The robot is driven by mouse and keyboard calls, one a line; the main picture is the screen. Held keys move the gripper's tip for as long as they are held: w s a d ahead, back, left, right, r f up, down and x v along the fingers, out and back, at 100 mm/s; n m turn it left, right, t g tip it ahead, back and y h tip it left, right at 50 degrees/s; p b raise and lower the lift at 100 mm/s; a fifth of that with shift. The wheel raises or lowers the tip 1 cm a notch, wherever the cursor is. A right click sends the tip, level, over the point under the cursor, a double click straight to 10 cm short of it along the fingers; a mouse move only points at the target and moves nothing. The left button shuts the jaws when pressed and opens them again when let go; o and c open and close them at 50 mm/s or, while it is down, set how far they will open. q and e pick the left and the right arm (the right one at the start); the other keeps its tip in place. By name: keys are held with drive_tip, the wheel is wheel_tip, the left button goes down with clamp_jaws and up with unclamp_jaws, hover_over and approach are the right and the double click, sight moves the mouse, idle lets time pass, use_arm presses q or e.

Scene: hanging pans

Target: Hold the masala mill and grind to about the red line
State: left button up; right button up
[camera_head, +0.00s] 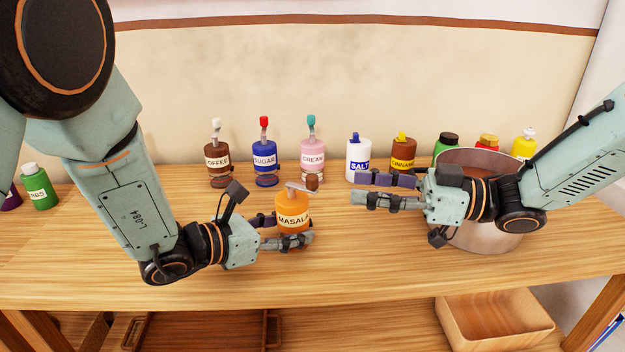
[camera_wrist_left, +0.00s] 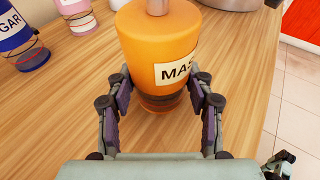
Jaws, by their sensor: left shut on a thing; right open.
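The orange masala mill (camera_head: 292,209) stands upright on the wooden table, its label facing front. Its crank handle with a brown knob (camera_head: 312,182) points to the right on top. My left gripper (camera_head: 290,229) is shut on the mill's body from the left. In the left wrist view the mill (camera_wrist_left: 158,50) sits between the two fingers (camera_wrist_left: 160,105), with dark bands low on its body. My right gripper (camera_head: 358,190) is open and empty, to the right of the mill and apart from it.
Coffee (camera_head: 217,160), sugar (camera_head: 264,158) and cream (camera_head: 312,155) mills stand behind the masala mill. A large metal pot (camera_head: 490,238) is behind my right arm. The front table area is clear.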

sight(312, 176)
drive_tip(key=x, duration=0.9)
drive_tip(key=shift+a, duration=0.15)
clamp_jaws()
idle(0.4)
